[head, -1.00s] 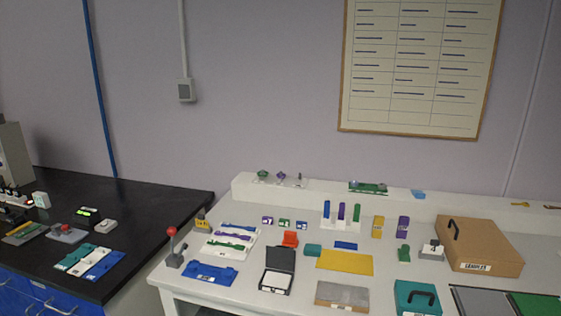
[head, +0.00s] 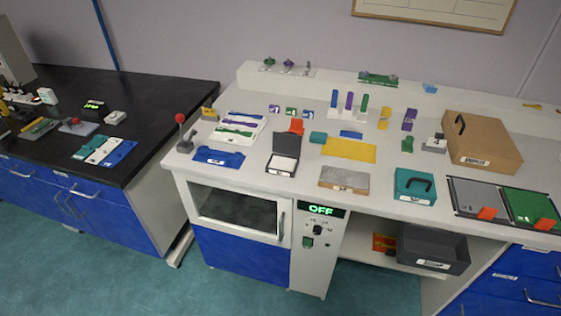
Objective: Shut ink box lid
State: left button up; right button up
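The ink box (head: 283,154) is a small black box on the white bench, left of the middle in the head view. Its black lid (head: 286,143) stands open, raised at the back edge, and a white pad (head: 283,164) shows inside. Neither of my grippers is in the head view.
A yellow mat (head: 348,150), a grey slab (head: 343,178) and a teal case (head: 415,186) lie right of the box. A blue tray (head: 219,157) and a red-knobbed lever (head: 181,128) are to its left. A brown case (head: 482,142) stands at the right.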

aim_at(286, 143)
jog(key=i+j, duration=0.2)
jog(key=j, duration=0.15)
jog(key=i+j+z, duration=0.15)
jog(key=j+z, duration=0.2)
jog(key=i+j+z, duration=0.1)
jog(key=j+z, duration=0.2)
jog(key=i+j+z, duration=0.1)
jog(key=j+z, duration=0.25)
